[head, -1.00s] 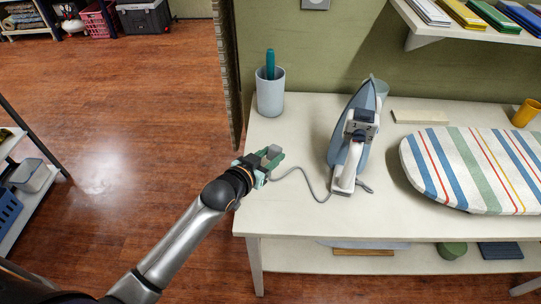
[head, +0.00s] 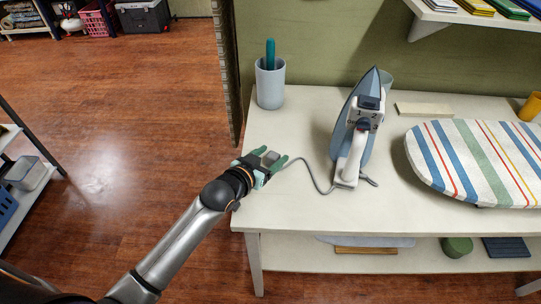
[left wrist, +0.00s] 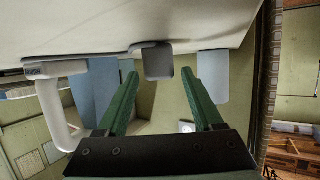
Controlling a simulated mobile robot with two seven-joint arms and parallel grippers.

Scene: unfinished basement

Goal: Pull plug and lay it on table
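The grey plug (head: 270,157) is at the table's left part, between the spread green fingers of my left gripper (head: 270,156). In the left wrist view the plug (left wrist: 158,62) shows between the fingertips (left wrist: 160,76), with a gap on each side. It appears to rest on the white table (head: 300,215). A thin grey cord (head: 313,181) runs from beside the gripper to the blue and white iron (head: 356,130), which stands upright on its heel. A wall socket (left wrist: 187,126) shows in the left wrist view with nothing in it. My right gripper is out of view.
A pale cup (head: 270,88) with a teal object in it stands at the table's back left. A striped ironing board (head: 475,160) lies at the right, with a flat beige block (head: 424,109) behind it. The front of the tabletop is clear.

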